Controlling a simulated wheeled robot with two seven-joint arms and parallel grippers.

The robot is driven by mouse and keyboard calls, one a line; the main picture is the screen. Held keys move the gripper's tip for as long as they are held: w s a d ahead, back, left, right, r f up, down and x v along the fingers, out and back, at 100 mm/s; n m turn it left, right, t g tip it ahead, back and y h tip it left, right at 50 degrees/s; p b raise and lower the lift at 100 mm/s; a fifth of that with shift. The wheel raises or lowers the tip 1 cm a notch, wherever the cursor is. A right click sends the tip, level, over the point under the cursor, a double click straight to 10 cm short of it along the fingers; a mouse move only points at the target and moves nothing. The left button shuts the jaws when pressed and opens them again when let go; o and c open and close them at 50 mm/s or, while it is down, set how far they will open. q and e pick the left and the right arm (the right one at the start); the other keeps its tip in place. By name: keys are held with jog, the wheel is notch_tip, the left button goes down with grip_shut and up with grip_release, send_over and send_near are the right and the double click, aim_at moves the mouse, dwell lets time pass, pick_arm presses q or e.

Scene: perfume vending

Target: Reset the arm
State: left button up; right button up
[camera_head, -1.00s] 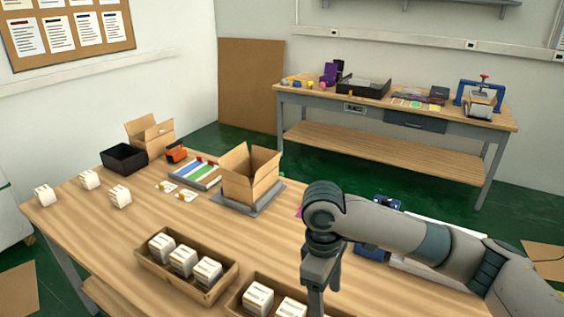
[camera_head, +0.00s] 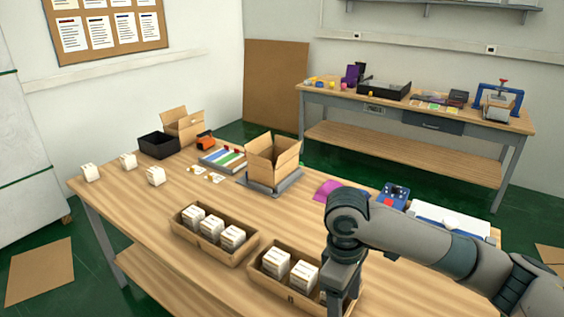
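My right arm comes in from the right, over the front right part of the wooden table (camera_head: 130,210). Its gripper (camera_head: 335,300) points down at the right end of the front wooden tray (camera_head: 262,287), which holds white boxes (camera_head: 276,262). The fingertips are at the lower edge of the picture, partly hidden, and I cannot tell whether they hold anything. My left arm and gripper are not in view.
A second tray (camera_head: 212,257) of white boxes is to the left. An open carton (camera_head: 272,160) stands on a grey plate. Several white boxes, including one far left (camera_head: 90,172), a black bin (camera_head: 158,145) and a blue device (camera_head: 393,197) are on the table. The left middle is clear.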

jog(key=s+a+f+m+t+y, duration=0.2)
jog(key=s+a+f+y, duration=0.4)
jog(key=s+a+f, duration=0.5)
jog(key=s+d+f+m+t+h, duration=0.1)
jog(key=s+d+f+m+h, duration=0.1)
jog(key=s+d+f, duration=0.4)
jog(key=s+d+f+m+t+h, duration=0.1)
jog(key=s+d+m, duration=0.25)
jog(key=d, duration=0.45)
jog(key=s+d+f+m+h, duration=0.2)
jog(key=s+d+f, duration=0.2)
jog(key=s+d, duration=0.2)
notch_tip(320, 180, down, 30)
jog(key=s+r+g, duration=0.1)
jog(key=s, duration=0.1)
jog(key=s+d+f+g, duration=0.1)
jog(key=s+d+f, duration=0.2)
jog(key=s+f, duration=1.3)
jog(key=shift+s+d+f+n, duration=0.15)
jog(key=shift+s+f+n, duration=0.2)
jog(key=shift+s, duration=0.1)
